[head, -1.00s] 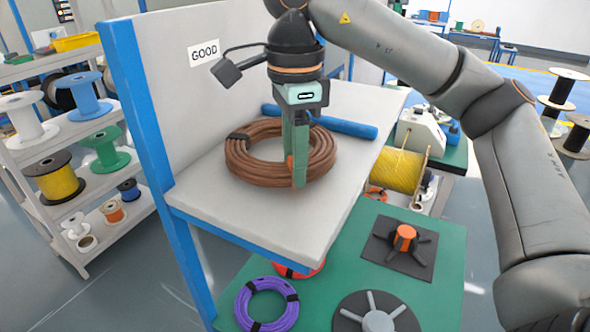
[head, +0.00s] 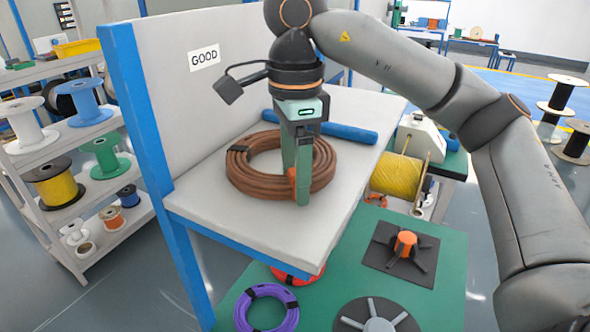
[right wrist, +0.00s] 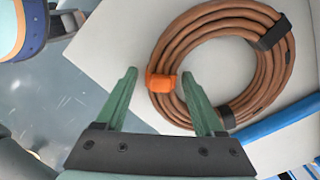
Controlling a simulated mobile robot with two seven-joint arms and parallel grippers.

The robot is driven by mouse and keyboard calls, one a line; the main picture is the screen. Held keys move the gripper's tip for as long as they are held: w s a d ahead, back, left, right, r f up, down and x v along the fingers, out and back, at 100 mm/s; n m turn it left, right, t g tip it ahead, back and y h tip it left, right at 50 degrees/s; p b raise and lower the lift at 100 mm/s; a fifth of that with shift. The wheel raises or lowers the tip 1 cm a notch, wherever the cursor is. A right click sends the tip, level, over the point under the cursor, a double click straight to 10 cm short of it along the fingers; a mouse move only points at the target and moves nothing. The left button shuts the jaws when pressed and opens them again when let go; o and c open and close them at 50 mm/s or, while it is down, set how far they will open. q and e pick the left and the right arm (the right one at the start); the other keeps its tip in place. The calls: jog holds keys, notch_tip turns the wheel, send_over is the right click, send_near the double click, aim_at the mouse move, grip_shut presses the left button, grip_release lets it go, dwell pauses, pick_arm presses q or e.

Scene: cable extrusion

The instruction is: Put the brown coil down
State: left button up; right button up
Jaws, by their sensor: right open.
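The brown coil (head: 247,180) lies flat on the white shelf (head: 245,228) under a "GOOD" sign. Black bands (right wrist: 272,33) and an orange clip (right wrist: 161,82) are on it. My right gripper (head: 302,202) points down at the coil's near right side and hides part of it. In the right wrist view, my right gripper (right wrist: 159,75) has its fingers wide apart. The right finger overlaps the coil's edge and the left finger is outside the ring. Whether either finger touches the coil cannot be told. My left gripper is not in view.
A blue bar (head: 345,130) lies behind the coil. The shelf's upright back panel (head: 165,90) is on the left. Below are a green table (head: 452,255), a purple coil (head: 241,312) and a black stand with an orange hub (head: 406,242). The shelf's front left is clear.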

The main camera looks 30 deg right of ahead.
notch_tip(320, 180, up, 12)
jog(key=p, duration=0.4)
jog(key=shift+r+p, duration=0.15)
jog(key=shift+p, duration=0.2)
jog(key=shift+a, duration=0.1)
